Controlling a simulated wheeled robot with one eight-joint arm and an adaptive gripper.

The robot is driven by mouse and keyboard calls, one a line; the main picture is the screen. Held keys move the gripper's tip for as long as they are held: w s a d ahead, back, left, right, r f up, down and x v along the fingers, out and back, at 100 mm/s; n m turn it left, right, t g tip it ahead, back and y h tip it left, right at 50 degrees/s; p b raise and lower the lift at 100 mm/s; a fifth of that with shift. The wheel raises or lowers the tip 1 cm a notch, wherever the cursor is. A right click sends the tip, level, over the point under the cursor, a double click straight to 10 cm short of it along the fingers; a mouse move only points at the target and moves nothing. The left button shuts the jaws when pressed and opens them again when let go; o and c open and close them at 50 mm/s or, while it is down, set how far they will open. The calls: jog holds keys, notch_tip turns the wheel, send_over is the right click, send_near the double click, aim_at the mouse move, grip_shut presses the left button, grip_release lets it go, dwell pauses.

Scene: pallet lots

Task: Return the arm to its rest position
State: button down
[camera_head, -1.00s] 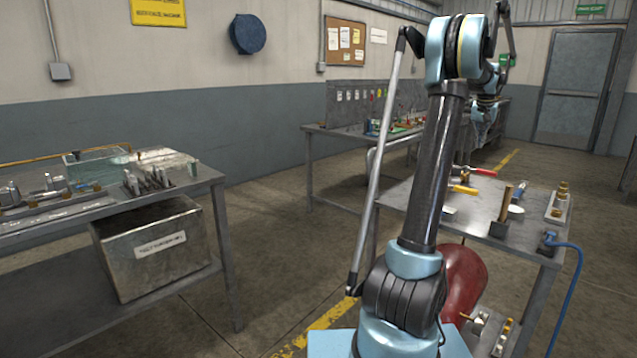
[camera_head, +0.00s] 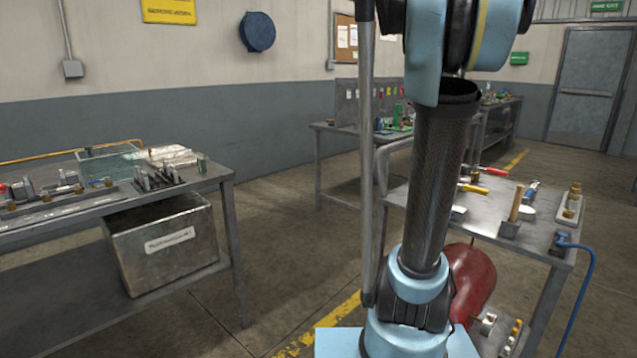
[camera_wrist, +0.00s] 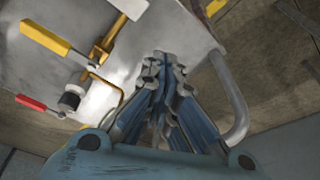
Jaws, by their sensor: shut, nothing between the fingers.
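My arm (camera_head: 432,190) rises from its blue base in the middle of the head view. Its upper joint is cut off by the top edge. My gripper is out of sight in the head view. In the wrist view my gripper (camera_wrist: 165,62) points over a grey metal table top, with its blue fingers drawn together and nothing between them. The grey table (camera_head: 485,235) stands at the right in the head view, behind my arm. I cannot tell how high my gripper is above it.
Yellow-handled (camera_wrist: 45,38) and red-handled (camera_wrist: 31,102) tools lie on the table in the wrist view. A left bench (camera_head: 228,172) has a metal box (camera_head: 165,245) beneath it. A red cylinder (camera_head: 474,280) stands behind my base. The floor between the benches is clear.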

jog(key=s+a+f+n, duration=0.1)
jog(key=s+a+f, duration=0.3)
jog(key=s+f, duration=0.2)
jog(key=s+a+f+n, duration=0.1)
jog(key=s+a+f, duration=0.4)
jog(key=s, duration=0.5)
jog(key=s+a+f+n+y, duration=0.1)
jog(key=s+a+f, duration=0.4)
jog(key=s+f, duration=0.4)
jog(key=shift+a+f+n+g, duration=0.15)
jog(key=shift+a+n+g, duration=0.1)
jog(key=shift+n+g, duration=0.05)
jog(key=shift+w+f, duration=0.2)
jog(key=shift+w, duration=0.2)
